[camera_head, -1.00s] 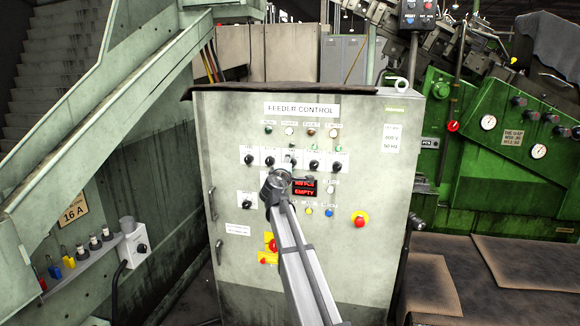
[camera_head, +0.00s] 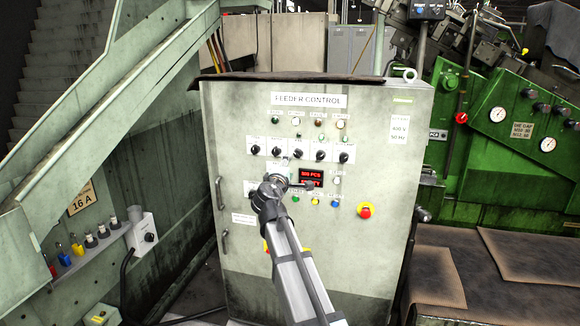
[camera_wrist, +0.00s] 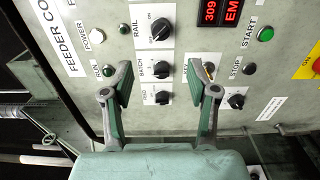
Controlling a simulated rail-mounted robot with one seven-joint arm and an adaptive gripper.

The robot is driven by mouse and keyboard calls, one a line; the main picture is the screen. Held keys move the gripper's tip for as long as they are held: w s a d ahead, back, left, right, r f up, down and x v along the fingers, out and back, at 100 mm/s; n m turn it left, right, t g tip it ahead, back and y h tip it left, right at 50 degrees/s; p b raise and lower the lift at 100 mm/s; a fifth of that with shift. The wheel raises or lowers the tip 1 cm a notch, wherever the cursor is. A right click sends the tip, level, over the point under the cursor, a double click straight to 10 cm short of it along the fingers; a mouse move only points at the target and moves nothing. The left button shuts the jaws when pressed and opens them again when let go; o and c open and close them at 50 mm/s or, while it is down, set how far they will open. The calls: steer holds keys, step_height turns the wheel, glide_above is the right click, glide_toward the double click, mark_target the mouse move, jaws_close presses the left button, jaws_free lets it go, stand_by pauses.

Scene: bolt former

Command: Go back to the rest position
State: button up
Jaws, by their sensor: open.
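My gripper (camera_wrist: 160,95) is open and empty in the wrist view, its two green-padded fingers apart in front of the feeder control panel. In the head view my arm reaches up from the bottom, and its end (camera_head: 270,190) covers part of the panel's lower left controls. The feeder control cabinet (camera_head: 235,240) is grey, with a row of black knobs (camera_head: 298,152), a red display (camera_head: 311,178) and a red emergency button (camera_head: 365,210). The display also shows in the wrist view (camera_wrist: 221,12), sideways. I cannot tell how far the fingers are from the panel.
A green machine (camera_head: 500,150) with gauges stands to the right, with brown mats (camera_head: 525,255) before it. A grey sloping stair side (camera_head: 110,95) and a wall with a shelf of plugs (camera_head: 95,250) are on the left.

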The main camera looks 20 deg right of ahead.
steer(key=s+a+f+m+g+y+p, duration=0.1)
steer(key=s+f+m+g+y, duration=0.2)
steer(key=s+f, duration=0.8)
steer(key=s+a+f+m+g, duration=0.1)
steer(key=s+f+m+g, duration=0.3)
steer(key=f, duration=1.5)
steer(key=s+f+m+g+y+p, duration=0.15)
steer(key=s+f+g, duration=0.45)
steer(key=f, duration=1)
steer(key=s+a+f+m+g+y+p, duration=0.1)
steer(key=s+a+f+g, duration=0.1)
steer(key=s+f, duration=0.65)
steer(key=s+a+f+m+g+y, duration=0.2)
steer(key=s+f, duration=0.3)
steer(key=s, duration=0.7)
steer(key=s+a+f+g+p, duration=0.1)
steer(key=s+f+g, duration=0.1)
steer(key=s, duration=1)
steer(key=s+a+f+g+y+p, duration=0.1)
steer(key=s+f+g, duration=0.2)
steer(key=s, duration=0.9)
steer(key=shift+s+a+f+m, duration=0.3)
steer(key=shift+s+f+m, duration=0.1)
steer(key=shift+f, duration=0.15)
steer(key=shift+y, duration=0.25)
